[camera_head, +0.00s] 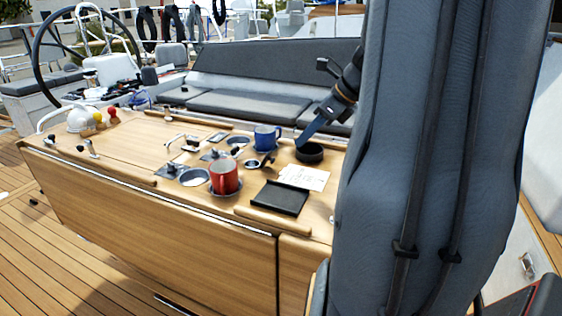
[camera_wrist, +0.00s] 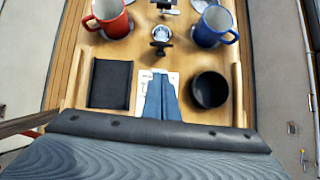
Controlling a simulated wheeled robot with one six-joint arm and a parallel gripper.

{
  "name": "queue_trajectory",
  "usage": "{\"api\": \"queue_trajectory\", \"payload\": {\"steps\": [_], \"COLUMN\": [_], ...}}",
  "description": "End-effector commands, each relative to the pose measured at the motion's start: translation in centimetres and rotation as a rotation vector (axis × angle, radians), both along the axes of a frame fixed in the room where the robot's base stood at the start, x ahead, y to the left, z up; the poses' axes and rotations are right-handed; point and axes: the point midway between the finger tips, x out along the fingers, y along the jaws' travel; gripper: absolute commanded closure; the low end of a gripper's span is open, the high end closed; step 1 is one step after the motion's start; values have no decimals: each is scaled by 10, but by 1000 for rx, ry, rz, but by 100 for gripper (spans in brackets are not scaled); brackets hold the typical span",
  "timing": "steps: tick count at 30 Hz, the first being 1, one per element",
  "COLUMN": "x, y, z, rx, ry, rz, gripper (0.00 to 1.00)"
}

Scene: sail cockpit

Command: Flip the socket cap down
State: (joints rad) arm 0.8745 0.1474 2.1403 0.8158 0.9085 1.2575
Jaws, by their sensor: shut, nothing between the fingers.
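The socket (camera_head: 252,163) is a small round fitting with a pale metallic face, set in the wooden table top. Its black cap (camera_head: 268,159) stands up beside it, off the opening. In the wrist view the socket (camera_wrist: 162,33) is at top centre with its face uncovered, and the cap (camera_wrist: 160,48) is on its near side. My gripper (camera_head: 302,143) has blue fingers, shut and empty. In the wrist view the fingertips (camera_wrist: 160,75) are over a white paper, short of the cap and apart from it.
A red mug (camera_head: 224,177) and a blue mug (camera_head: 266,138) stand on either side of the socket. A black bowl (camera_head: 310,153), a black tray (camera_head: 280,198) and the white paper (camera_head: 304,177) lie nearby. A wooden rail (camera_head: 272,220) edges the table.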

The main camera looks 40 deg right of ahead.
Motion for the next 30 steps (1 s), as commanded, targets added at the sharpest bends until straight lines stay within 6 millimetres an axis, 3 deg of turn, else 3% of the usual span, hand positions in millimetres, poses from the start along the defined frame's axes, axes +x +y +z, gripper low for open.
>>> {"api": "queue_trajectory", "payload": {"steps": [11,30], "x": [2,47], "y": [2,26], "z": [-3,-76], "rx": [1,1], "ry": [1,1], "rz": [3,0], "gripper": [100,100]}}
